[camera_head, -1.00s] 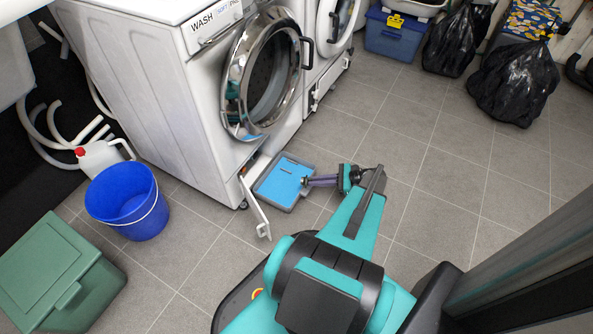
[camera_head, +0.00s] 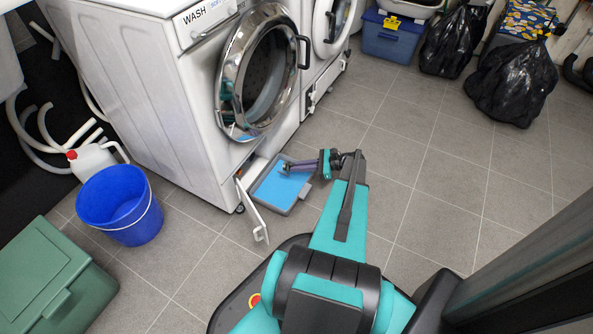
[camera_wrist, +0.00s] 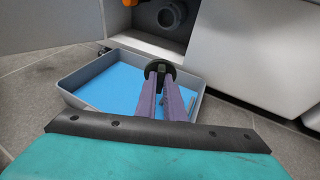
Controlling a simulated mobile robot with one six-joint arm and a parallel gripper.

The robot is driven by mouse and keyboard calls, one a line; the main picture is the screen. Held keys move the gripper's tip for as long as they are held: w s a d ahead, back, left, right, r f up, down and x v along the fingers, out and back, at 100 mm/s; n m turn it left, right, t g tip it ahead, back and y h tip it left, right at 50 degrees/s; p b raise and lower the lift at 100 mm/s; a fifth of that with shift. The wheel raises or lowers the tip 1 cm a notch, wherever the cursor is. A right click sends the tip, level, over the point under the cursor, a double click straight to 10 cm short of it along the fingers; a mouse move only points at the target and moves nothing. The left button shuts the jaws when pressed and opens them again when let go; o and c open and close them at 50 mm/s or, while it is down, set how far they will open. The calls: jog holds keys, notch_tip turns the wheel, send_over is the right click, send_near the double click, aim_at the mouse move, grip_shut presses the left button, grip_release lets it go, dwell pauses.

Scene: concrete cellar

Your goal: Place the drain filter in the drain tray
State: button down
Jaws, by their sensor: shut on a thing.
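My gripper (camera_wrist: 163,85) is shut on the drain filter (camera_wrist: 159,68), a dark round piece at its fingertips in the wrist view. The purple fingers reach over the drain tray, and the filter appears above its blue bottom. The grey drain tray (camera_wrist: 87,82) lies on the floor in front of the washer. It also shows in the head view (camera_head: 270,205), where my gripper (camera_head: 286,168) extends over it from the right. The filter is too small to make out in the head view. I cannot tell whether it touches the tray bottom.
The round drain opening (camera_wrist: 168,15) is behind the tray. A blue bucket (camera_head: 120,205) stands at the left.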

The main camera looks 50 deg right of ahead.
jog(key=shift+w+d+f, duration=0.1)
jog(key=shift+w, duration=0.45)
jog(key=shift+w+f+b, duration=0.15)
jog(key=shift+f+b, duration=0.2)
jog(key=shift+b, duration=0.2)
jog(key=shift+f+b, duration=0.8)
jog(key=shift+f, duration=0.6)
jog(key=shift+f+p, duration=0.3)
jog(key=shift+f, duration=0.15)
jog(key=c, duration=1.9)
grip_release()
jog(key=shift+o, duration=0.2)
jog(key=shift+r, duration=0.2)
